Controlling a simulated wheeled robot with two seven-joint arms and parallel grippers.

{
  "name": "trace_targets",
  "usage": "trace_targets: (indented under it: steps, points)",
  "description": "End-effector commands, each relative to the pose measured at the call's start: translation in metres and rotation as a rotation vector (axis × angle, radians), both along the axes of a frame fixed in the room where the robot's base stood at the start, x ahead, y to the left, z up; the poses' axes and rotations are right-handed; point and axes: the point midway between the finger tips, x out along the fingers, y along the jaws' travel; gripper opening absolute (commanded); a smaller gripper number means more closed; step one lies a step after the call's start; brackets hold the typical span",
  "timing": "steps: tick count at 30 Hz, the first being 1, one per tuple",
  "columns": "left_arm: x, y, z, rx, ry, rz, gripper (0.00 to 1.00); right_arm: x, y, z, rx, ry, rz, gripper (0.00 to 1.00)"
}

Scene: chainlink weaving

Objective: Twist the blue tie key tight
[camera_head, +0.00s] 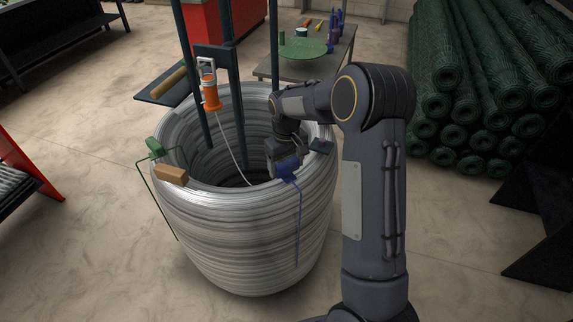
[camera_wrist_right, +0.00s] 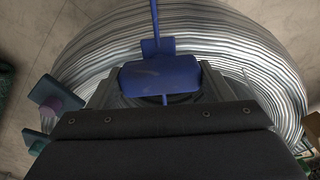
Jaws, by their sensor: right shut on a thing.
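The blue tie key (camera_head: 288,166) is at the near right rim of a large coil of grey wire (camera_head: 240,250). Its thin blue rod hangs down the coil's outer side. My right gripper (camera_head: 285,160) is shut on the key's blue block. In the right wrist view the blue tie key (camera_wrist_right: 160,76) sits between the two fingers of my right gripper (camera_wrist_right: 160,92), with its rod running toward the top of the picture. The gripper hides part of the key. My left gripper is not in view.
A green tie key (camera_head: 155,149) and a wooden block (camera_head: 171,176) sit on the coil's left rim. Dark posts (camera_head: 232,110) rise inside the coil, near an orange-handled tool (camera_head: 210,92). Green mesh rolls (camera_head: 480,80) are stacked at right. The floor in front is clear.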

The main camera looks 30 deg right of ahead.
Motion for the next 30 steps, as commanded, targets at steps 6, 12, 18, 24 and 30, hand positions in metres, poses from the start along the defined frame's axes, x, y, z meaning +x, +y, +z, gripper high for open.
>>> trace_targets:
  steps: [6, 12, 18, 24, 30]
  points:
    - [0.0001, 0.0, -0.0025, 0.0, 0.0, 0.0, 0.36, 0.0007, 0.0003, 0.0007, 0.0, -0.002, -0.208, 0.51]
    - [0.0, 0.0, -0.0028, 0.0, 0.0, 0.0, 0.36, 0.0008, 0.0003, 0.0012, 0.0, -0.003, -0.395, 0.51]
    - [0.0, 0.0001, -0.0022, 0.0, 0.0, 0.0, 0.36, 0.0008, 0.0, 0.0015, 0.0, -0.003, -0.564, 0.51]
    - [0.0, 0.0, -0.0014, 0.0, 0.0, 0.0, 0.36, 0.0007, -0.0004, 0.0015, 0.0, -0.003, -0.695, 0.51]
    - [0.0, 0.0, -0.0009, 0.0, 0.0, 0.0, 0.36, 0.0008, -0.0001, 0.0015, 0.0, -0.003, -0.776, 0.51]
